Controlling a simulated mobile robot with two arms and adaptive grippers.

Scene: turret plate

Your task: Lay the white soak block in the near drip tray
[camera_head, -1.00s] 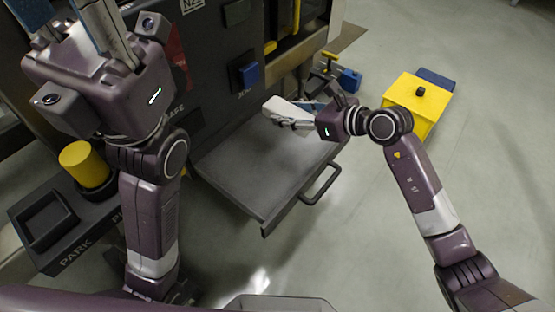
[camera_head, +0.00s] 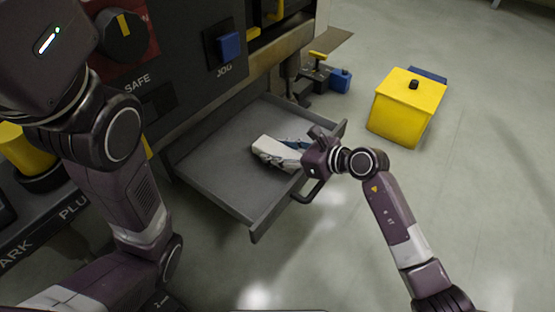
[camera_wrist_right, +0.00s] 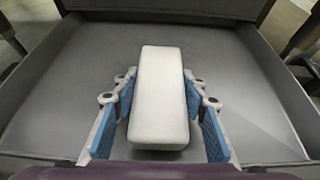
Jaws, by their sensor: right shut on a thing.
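The white soak block (camera_head: 272,151) is a long white bar inside the pulled-out grey drip tray (camera_head: 215,180). It also shows in the right wrist view (camera_wrist_right: 160,105), lengthwise over the tray floor (camera_wrist_right: 55,115). My right gripper (camera_head: 291,152) is shut on the block, with its blue-padded fingers (camera_wrist_right: 160,80) along both sides. The block is low in the tray; whether its underside touches the floor cannot be told. My left gripper's purple housing (camera_head: 45,40) is at the upper left; its fingers are out of the picture.
The dark machine front (camera_head: 180,60) stands behind the tray, with a round knob (camera_head: 122,36) and a blue button (camera_head: 229,46). The tray handle (camera_head: 312,192) sticks out at the front. A yellow box (camera_head: 405,108) stands on the floor at right.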

